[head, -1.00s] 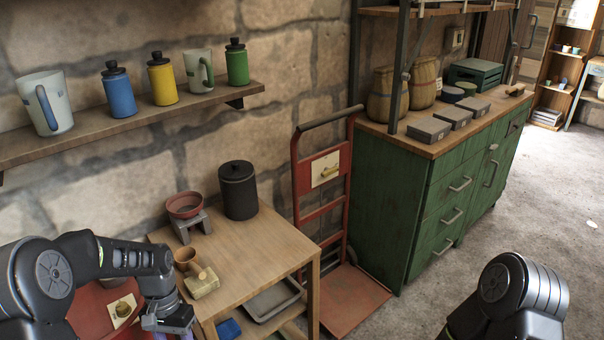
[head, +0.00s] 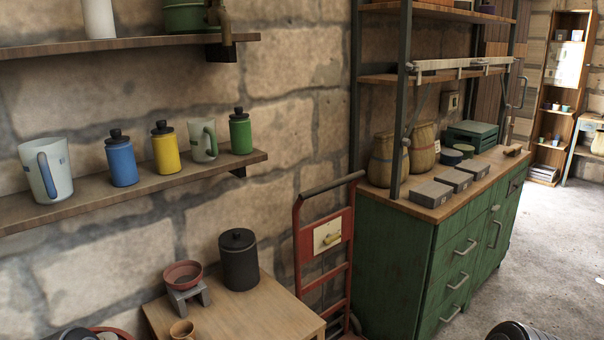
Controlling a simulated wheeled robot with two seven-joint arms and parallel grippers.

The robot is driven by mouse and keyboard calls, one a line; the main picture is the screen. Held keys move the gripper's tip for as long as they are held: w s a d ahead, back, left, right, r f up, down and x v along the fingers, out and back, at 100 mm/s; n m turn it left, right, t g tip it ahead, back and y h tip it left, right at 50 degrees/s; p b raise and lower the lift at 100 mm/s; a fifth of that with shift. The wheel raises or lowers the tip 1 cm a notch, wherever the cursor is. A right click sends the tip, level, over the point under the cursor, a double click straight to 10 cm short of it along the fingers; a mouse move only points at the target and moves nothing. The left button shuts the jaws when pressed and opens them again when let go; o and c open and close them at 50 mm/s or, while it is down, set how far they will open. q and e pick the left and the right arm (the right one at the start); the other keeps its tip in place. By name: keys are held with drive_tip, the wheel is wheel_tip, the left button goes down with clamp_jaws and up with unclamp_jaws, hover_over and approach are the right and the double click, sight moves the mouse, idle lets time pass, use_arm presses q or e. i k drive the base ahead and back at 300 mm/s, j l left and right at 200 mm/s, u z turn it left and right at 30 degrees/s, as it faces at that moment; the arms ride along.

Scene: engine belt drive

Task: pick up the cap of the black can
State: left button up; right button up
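The black can (head: 239,266) stands upright on the back of the small wooden table, close to the stone wall. Its black cap (head: 237,238), with a small knob on top, sits on the can. Neither gripper is in view. Only a bit of my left arm shows at the lower left edge and a bit of my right arm at the lower right edge, both well apart from the can.
A red bowl (head: 183,273) on a small grey stand is left of the can, with a brown cup (head: 183,330) in front. A red hand truck (head: 327,240) stands right of the table (head: 262,312). The shelf (head: 200,176) with bottles is above.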

sight(239, 238)
drive_tip(key=i+l, duration=0.25)
drive_tip(key=i+l+u, duration=0.1)
drive_tip(key=i+l, duration=0.15)
drive_tip(key=l, duration=0.2)
drive_tip(key=i+l+u, duration=0.1)
drive_tip(key=l, duration=0.25)
drive_tip(key=i+l, duration=0.35)
drive_tip(key=i+l+u, duration=0.1)
drive_tip(key=l, duration=0.3)
drive_tip(key=i+l, duration=0.3)
drive_tip(key=l+u, duration=0.05)
drive_tip(key=l, duration=0.05)
